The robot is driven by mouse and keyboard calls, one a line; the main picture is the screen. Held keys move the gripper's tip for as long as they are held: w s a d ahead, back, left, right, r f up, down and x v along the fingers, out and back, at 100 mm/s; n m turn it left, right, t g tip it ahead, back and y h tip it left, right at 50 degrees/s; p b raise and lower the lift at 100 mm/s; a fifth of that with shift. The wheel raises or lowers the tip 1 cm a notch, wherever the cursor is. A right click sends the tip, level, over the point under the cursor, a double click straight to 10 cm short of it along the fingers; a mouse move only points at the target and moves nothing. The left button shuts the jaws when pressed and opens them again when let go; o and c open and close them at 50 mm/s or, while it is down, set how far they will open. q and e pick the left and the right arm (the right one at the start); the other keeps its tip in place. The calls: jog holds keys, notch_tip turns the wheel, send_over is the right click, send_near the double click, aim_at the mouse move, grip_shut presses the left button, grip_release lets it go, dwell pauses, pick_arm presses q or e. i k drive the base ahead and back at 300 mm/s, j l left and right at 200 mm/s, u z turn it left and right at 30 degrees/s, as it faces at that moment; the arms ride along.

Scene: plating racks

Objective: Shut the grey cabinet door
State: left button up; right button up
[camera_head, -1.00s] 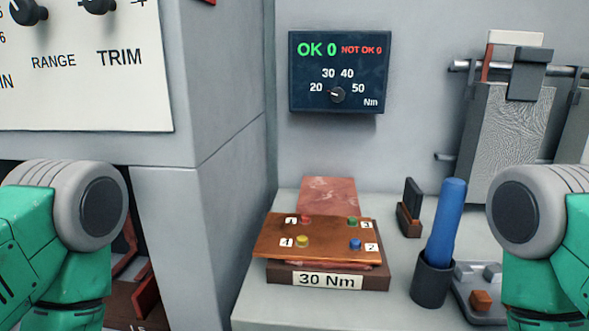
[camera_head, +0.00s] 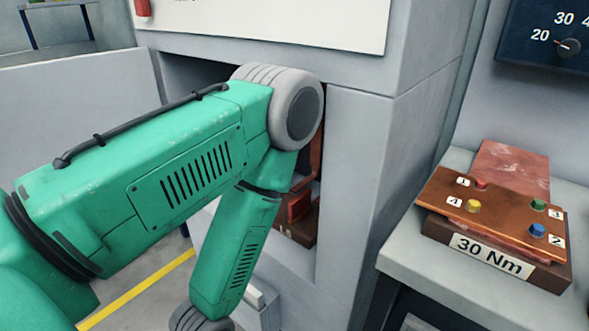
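The grey cabinet (camera_head: 352,170) stands in the middle of the head view with a dark opening in its front. A light grey panel (camera_head: 60,115), which looks like its door, stands swung open at the left. My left arm crosses in front of the panel and the opening and hides much of both. The arm bends down at its elbow, and its gripper is below the bottom edge of the picture. My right gripper is not in view. Whether my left gripper touches the door cannot be seen.
Reddish-brown parts (camera_head: 298,210) show inside the opening. At the right, a worktop (camera_head: 405,250) carries a copper-coloured plate (camera_head: 500,208) with coloured buttons on a "30 Nm" block. A dark display (camera_head: 550,45) hangs above it. A yellow floor line (camera_head: 135,293) runs at lower left.

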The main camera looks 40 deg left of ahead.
aim_at(48, 109)
jog(key=k+j+u, duration=0.2)
jog(key=j, duration=0.25)
jog(key=k+j+u, duration=0.15)
jog(key=j, duration=0.25)
jog(key=k+j+u, duration=0.2)
jog(key=j, duration=0.25)
jog(key=j+u, duration=0.15)
jog(key=j, duration=0.35)
